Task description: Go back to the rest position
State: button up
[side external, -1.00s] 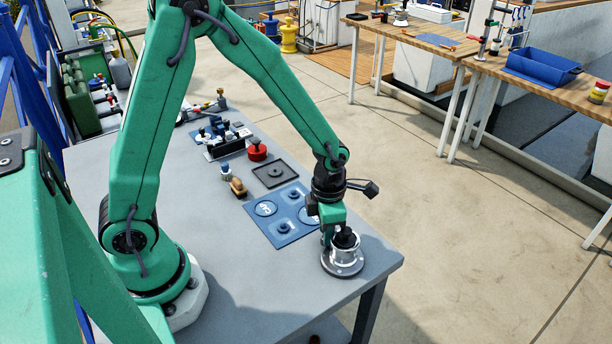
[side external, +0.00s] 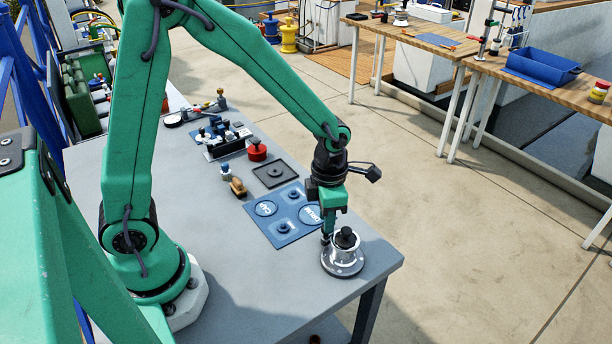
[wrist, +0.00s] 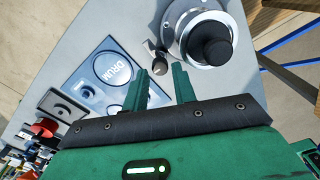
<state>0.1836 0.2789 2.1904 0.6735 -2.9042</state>
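My gripper (side external: 330,225) is above and beside a silver winch (side external: 343,262) with a black knob on top, at the table's near right corner. In the wrist view my two green fingers (wrist: 161,85) are apart with nothing between them. The winch body (wrist: 190,40) is just beyond the fingertips there. A small dark part with a grey end (wrist: 158,52) lies beside the winch; I cannot tell whether it is attached. The blue mat (side external: 270,228), marked CAP and DRUM, lies left of my gripper.
A dark square tray (side external: 273,174), a red knobbed part (side external: 257,150) and a small brown piece (side external: 238,188) lie farther back on the grey table (side external: 215,240). A blue and black fixture (side external: 225,142) stands behind them. The table's front part is clear.

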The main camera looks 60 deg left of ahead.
jog(key=shift+r, duration=1.5)
jog(key=shift+r, duration=0.1)
jog(key=shift+s+a+r+m, duration=0.1)
jog(key=shift+a+r+m, duration=0.05)
jog(key=shift+r+m, duration=0.25)
jog(key=shift+s+a+r+m, duration=0.1)
jog(key=shift+r+m, duration=0.2)
jog(key=shift+m, duration=0.2)
jog(key=s+a+r+m+t, duration=0.2)
jog(key=s+r+m, duration=0.4)
jog(key=m, duration=0.8)
jog(key=s+a+r+m+t, duration=0.3)
jog(key=s+r+m, duration=0.3)
jog(key=m, duration=0.9)
notch_tip(320, 180, up, 2)
jog(key=shift+a+r+t, duration=0.15)
jog(key=shift+a+t, duration=0.15)
jog(key=shift+a, duration=0.2)
